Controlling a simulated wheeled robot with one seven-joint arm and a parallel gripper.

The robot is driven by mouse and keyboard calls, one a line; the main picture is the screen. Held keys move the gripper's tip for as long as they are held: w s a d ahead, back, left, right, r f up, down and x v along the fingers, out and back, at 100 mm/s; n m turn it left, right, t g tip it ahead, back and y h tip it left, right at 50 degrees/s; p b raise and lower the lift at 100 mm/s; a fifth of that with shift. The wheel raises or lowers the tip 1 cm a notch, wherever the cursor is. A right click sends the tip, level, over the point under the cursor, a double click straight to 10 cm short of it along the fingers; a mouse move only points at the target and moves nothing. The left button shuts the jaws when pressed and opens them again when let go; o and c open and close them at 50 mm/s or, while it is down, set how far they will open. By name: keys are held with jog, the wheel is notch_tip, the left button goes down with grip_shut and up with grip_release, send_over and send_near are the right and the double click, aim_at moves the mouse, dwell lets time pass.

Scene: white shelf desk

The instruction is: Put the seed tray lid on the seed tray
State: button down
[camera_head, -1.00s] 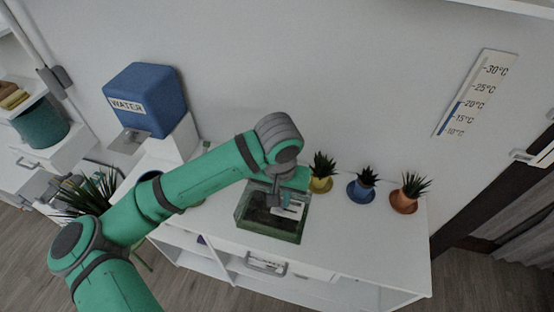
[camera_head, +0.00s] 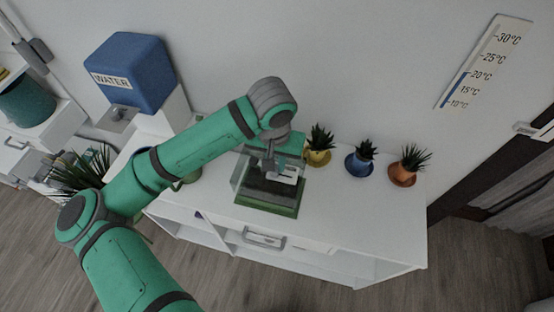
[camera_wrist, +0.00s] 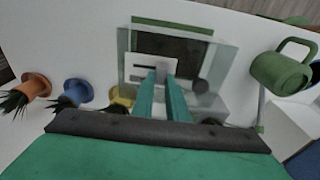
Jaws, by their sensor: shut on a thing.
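The green seed tray (camera_head: 266,210) with dark contents sits on the white shelf desk; its green rim also shows in the wrist view (camera_wrist: 172,23). The seed tray lid (camera_head: 302,193) is a clear box over the tray, and its see-through wall shows in the wrist view (camera_wrist: 226,62). My gripper (camera_head: 268,172) is shut on the lid from above; its two green fingers meet at the top of the lid in the wrist view (camera_wrist: 160,76). A white label-like plate lies beside the fingertips. I cannot tell whether the lid touches the tray rim.
Yellow (camera_head: 318,157), blue (camera_head: 358,165) and orange (camera_head: 402,174) potted plants stand right of the tray. A green watering can (camera_wrist: 282,70) stands on its other side. A blue water dispenser (camera_head: 132,72) is at the back left. The desk's right part is clear.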

jog(key=shift+f, duration=3.05)
jog(key=c, duration=1.7)
grip_release()
jog(key=shift+o, duration=0.2)
jog(key=r, duration=0.7)
jog(key=s+r, duration=0.1)
jog(key=r, duration=0.2)
jog(key=shift+a+r, duration=0.15)
jog(key=shift+r, duration=0.25)
